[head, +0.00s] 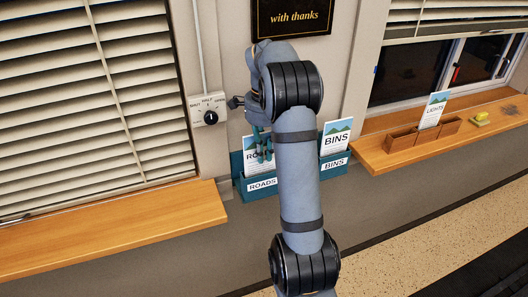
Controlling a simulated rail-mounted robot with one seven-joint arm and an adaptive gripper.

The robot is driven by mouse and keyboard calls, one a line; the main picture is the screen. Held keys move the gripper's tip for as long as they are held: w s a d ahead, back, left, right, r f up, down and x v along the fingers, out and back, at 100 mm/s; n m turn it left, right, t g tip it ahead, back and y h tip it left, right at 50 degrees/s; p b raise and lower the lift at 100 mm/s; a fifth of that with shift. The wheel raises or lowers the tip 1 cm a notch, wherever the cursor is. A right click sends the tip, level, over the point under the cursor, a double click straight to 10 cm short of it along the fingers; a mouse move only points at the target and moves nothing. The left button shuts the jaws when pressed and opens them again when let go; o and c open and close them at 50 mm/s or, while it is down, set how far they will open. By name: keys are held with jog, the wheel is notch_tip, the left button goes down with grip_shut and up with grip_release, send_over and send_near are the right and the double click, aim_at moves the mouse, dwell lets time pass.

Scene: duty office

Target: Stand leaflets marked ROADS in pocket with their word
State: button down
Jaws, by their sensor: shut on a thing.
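A teal wall rack (241,188) has a pocket labelled ROADS (262,184) at its left and one labelled BINS (334,163) at its right. A white leaflet with a green and blue top, its word starting RO (250,157), is upright at the ROADS pocket. Its lower edge is hidden behind the pocket front, and I cannot tell whether it rests on the bottom. My gripper (264,152), with teal fingers pointing down, is shut on this leaflet and covers part of its word. A BINS leaflet (336,139) stands in the BINS pocket.
My arm hides the rack's middle. A LIGHTS leaflet (435,109) stands in a brown holder (404,140) on the right wooden sill, beside a small yellow object (481,119). A rotary switch (210,117) is on the wall left of the rack. The left sill (110,228) is bare.

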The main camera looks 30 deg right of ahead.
jog(key=c, duration=1.7)
grip_release()
notch_tip(320, 180, up, 12)
jog(key=shift+r, duration=0.1)
notch_tip(320, 180, down, 10)
jog(key=shift+r+p, duration=0.15)
jog(key=shift+p, duration=1)
